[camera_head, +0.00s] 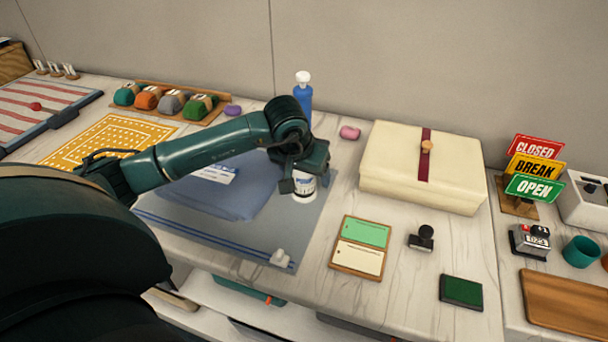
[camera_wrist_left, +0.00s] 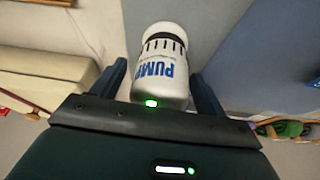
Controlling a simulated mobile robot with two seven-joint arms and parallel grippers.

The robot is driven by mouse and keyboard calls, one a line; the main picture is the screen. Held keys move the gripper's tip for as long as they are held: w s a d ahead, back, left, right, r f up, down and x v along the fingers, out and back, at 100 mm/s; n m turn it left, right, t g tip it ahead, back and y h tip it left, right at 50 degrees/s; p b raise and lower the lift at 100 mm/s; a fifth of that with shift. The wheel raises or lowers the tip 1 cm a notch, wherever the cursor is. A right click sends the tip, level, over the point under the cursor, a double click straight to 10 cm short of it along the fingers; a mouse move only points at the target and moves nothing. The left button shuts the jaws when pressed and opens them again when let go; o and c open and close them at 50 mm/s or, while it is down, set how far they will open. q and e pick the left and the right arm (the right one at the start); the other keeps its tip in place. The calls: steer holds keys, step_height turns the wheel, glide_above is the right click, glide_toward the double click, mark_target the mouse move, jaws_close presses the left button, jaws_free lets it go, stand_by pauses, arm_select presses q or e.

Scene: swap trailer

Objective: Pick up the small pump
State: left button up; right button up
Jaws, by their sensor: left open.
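The small pump is a white cylinder with a dark slotted band and blue "PUMP" lettering. In the head view the small pump (camera_head: 304,189) stands at the right side of the grey-blue mat (camera_head: 315,215), partly hidden by my left gripper (camera_head: 299,184). In the left wrist view the small pump (camera_wrist_left: 160,72) lies between the two dark fingers of my left gripper (camera_wrist_left: 162,82). The gripper is open, with a gap visible on the pump's right side; on its left the finger is close and I cannot tell whether it touches. My right gripper is not in view.
A folded blue cloth (camera_head: 225,192) lies left of the pump. A blue bottle (camera_head: 303,95) stands behind my gripper. A cream box (camera_head: 400,165) stands to the right. A green-and-cream card holder (camera_head: 361,247), a stamp (camera_head: 422,238) and a green pad (camera_head: 461,291) lie in front.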

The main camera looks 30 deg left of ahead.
arm_select(q)
steer(key=shift+c, duration=0.5)
steer(key=c, duration=1.2)
